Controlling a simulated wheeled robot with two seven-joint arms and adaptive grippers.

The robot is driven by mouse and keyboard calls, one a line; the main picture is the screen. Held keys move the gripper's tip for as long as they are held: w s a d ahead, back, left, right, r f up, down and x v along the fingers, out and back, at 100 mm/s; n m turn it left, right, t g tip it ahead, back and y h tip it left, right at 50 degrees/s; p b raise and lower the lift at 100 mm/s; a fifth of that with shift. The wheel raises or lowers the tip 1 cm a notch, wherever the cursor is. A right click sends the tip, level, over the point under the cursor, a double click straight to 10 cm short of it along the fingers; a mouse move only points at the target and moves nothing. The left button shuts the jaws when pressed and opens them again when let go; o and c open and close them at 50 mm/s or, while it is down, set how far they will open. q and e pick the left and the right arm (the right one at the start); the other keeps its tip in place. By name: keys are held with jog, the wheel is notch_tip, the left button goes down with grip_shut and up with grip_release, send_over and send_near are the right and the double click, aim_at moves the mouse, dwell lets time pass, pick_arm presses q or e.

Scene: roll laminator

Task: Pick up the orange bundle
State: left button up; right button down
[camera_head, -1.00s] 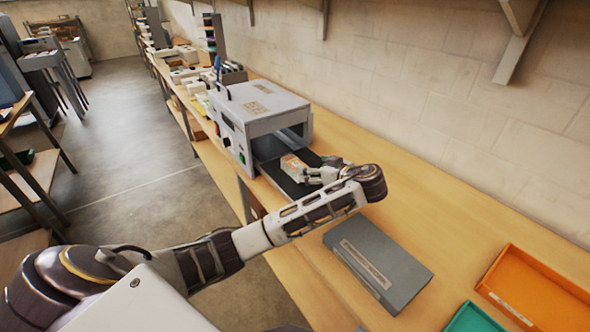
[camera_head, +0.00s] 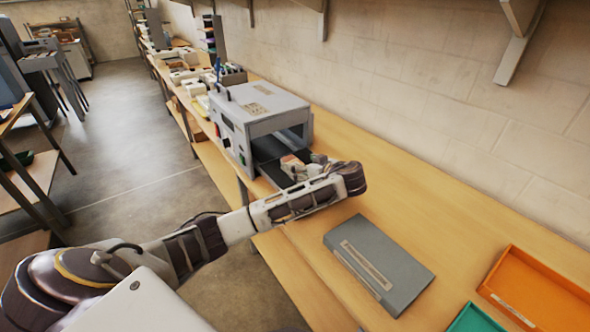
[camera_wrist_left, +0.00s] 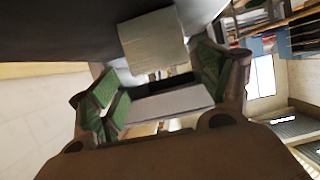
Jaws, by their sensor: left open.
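The orange bundle (camera_head: 291,161) lies on the dark tray (camera_head: 266,150) at the mouth of the grey laminator. It looks small, with an orange-red and pale surface, and my gripper partly covers it. In the left wrist view a pale, beige block (camera_wrist_left: 153,42), which appears to be the bundle, lies just beyond the fingertips and roughly between them. My left gripper (camera_head: 301,169) is at the bundle's near right side. Its green-padded fingers stand apart in the left wrist view (camera_wrist_left: 160,88). I cannot tell whether they touch the bundle. My right gripper is not in view.
The grey laminator (camera_head: 262,112) stands on the wooden bench. A grey binder (camera_head: 378,262), an orange tray (camera_head: 540,290) and a green tray (camera_head: 475,320) lie toward the near right. Bare bench (camera_head: 430,195) lies right of the arm, before the wall.

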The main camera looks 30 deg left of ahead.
aim_at(296, 164)
pick_arm(q)
jog(key=shift+a+f, duration=0.1)
jog(key=shift+a, duration=0.1)
jog(key=p+x, duration=0.1)
jog(key=x, duration=0.3)
jog(key=shift+s+f, duration=0.2)
jog(key=shift+w+a+f, duration=0.15)
jog(key=shift+a, duration=0.15)
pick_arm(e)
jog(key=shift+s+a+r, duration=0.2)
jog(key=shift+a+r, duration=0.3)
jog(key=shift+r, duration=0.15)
pick_arm(q)
jog(key=c, duration=1.2)
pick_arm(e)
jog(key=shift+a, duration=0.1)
pick_arm(q)
jog(key=shift+c, duration=0.4)
